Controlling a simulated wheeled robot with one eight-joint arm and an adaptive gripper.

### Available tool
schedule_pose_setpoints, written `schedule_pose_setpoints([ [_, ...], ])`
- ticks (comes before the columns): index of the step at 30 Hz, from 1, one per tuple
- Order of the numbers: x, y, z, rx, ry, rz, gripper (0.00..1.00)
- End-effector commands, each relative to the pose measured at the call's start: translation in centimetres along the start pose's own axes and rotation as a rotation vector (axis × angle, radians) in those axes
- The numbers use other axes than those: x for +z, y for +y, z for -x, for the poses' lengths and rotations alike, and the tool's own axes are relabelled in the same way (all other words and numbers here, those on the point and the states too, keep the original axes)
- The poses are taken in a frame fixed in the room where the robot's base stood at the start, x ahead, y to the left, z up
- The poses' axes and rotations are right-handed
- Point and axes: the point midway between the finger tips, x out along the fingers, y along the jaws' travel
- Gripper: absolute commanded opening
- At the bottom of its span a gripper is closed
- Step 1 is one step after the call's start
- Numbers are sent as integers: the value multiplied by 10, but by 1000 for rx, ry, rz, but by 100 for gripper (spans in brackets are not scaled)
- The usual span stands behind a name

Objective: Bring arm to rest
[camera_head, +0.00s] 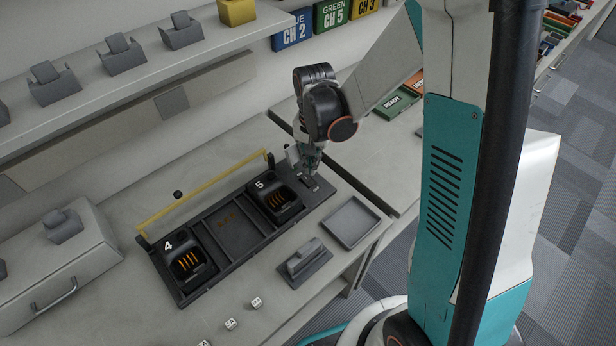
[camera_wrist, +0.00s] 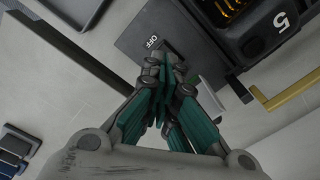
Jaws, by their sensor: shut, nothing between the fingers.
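My gripper (camera_head: 312,165) is shut and empty at the right end of a dark charger base (camera_head: 217,285). In the wrist view its teal fingers (camera_wrist: 165,68) are closed together beside a dark panel (camera_wrist: 142,36) marked OFF. The fingertips are close to a slot or switch there and partly hide it; I cannot tell whether they touch. My arm reaches over the bench from the upper right, bent at the dark joint.
Charging cradles 4 (camera_head: 188,262) and 5 (camera_head: 274,200) look empty. A yellow bar (camera_head: 205,190) runs behind them. A grey tray (camera_head: 351,222) and a dark holder (camera_head: 304,262) sit in front. A shelf (camera_head: 100,85) overhangs at upper left. Colored bins (camera_head: 333,14) stand behind.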

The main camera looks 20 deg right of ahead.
Motion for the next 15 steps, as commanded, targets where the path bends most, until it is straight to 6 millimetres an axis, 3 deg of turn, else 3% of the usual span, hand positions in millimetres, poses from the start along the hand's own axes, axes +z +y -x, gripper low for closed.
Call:
schedule_pose_setpoints([
  [15, 1, 1, 5, -5, 7, 9, 0],
])
